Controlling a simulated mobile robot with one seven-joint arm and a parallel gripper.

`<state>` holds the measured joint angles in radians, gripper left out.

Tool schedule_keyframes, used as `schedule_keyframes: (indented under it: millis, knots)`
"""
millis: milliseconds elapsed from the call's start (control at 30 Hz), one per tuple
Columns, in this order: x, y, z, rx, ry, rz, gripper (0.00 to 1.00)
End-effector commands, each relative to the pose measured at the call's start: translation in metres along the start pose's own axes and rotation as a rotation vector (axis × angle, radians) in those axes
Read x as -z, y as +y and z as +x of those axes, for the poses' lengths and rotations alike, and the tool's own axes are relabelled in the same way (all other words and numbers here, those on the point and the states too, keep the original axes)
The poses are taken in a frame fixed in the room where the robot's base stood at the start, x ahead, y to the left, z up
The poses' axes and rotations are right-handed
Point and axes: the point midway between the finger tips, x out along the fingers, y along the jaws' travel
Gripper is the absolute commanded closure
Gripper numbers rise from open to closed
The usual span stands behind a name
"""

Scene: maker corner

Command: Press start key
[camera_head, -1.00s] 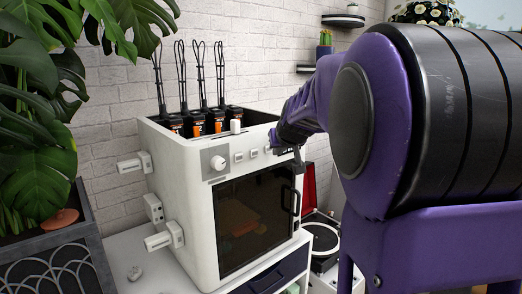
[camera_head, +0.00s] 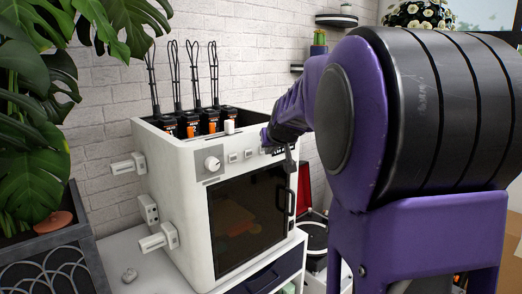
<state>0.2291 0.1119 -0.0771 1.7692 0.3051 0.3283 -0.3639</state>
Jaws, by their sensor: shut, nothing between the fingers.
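A white box-shaped machine (camera_head: 188,215) with a dark glass door stands on a white cabinet. Its upper front panel has a round knob (camera_head: 212,164) and a row of small pale keys (camera_head: 241,156) to the right of the knob. I cannot read any label, so I cannot tell which key is start. My gripper (camera_head: 266,139) is shut and empty at the right end of this row, close to the panel. My purple wrist and gripper hide part of the panel there. I cannot tell whether the gripper touches a key.
Several spools with black wire loops (camera_head: 192,122) stand in the machine's open top. White handle-like parts (camera_head: 157,238) stick out from its left side. The door handle (camera_head: 291,192) is below my gripper. A leafy plant in a planter (camera_head: 48,260) stands at the left.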

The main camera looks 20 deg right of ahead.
Motion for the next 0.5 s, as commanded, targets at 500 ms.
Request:
schedule_keyframes:
  millis: [500]
  knots:
    - [0.0024,-0.0025,0.0035,0.0,-0.001,0.0,1.0]
